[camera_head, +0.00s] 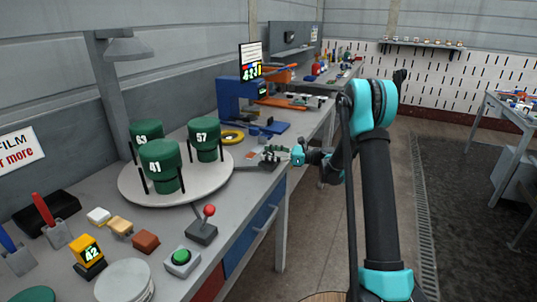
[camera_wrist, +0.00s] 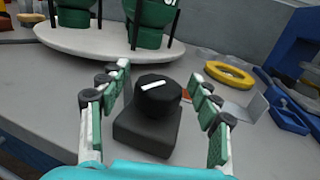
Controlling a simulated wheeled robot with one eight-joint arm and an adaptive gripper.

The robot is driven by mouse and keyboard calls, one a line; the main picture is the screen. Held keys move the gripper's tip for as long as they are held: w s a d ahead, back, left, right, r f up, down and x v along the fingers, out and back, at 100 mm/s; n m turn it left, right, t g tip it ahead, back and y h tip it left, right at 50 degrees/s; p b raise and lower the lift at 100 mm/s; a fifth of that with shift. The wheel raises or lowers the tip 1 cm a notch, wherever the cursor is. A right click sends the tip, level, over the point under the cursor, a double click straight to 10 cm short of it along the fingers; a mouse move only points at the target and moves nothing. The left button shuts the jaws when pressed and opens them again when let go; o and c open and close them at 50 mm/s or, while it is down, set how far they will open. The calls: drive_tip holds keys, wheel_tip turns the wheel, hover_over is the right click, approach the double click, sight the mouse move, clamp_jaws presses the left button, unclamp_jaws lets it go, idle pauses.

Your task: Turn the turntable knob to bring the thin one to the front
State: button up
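The round pale turntable (camera_head: 205,188) carries three dark green cylinders held by black posts: one marked 41 (camera_head: 162,168) at the front, one marked 57 (camera_head: 206,140) at the right, and one at the back left (camera_head: 145,132) with a partly hidden number. I cannot clearly tell which is thinnest. The black knob (camera_wrist: 158,97) with a white line sits on a dark block (camera_wrist: 147,133) in front of the turntable in the wrist view. My gripper (camera_wrist: 160,76) is open, fingers on both sides of the knob with gaps. My gripper also shows in the head view (camera_head: 268,157).
A joystick with a red ball (camera_head: 208,211), a green button (camera_head: 181,257) and a yellow display reading 42 (camera_head: 86,248) stand at the near end of the bench. A yellow ring (camera_wrist: 229,74) and a blue tray (camera_wrist: 288,117) lie right of the knob.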

drive_tip(key=c, duration=1.2)
drive_tip(key=shift+o, duration=0.2)
drive_tip(key=shift+t, duration=0.3)
drive_tip(key=m+t+h, duration=0.1)
drive_tip(key=m+t, duration=0.1)
drive_tip(key=t, duration=0.1)
drive_tip(key=shift+s+m+t, duration=0.1)
drive_tip(key=shift+m+t, duration=0.2)
drive_tip(key=shift+m, duration=0.1)
drive_tip(key=shift+m+t+h, duration=0.7)
drive_tip(key=shift+m+t, duration=0.4)
drive_tip(key=shift+t, duration=0.5)
drive_tip(key=shift+m+t+h, duration=0.4)
drive_tip(key=shift+m+t, duration=0.1)
drive_tip(key=shift+t, duration=0.2)
drive_tip(key=o, duration=1.2)
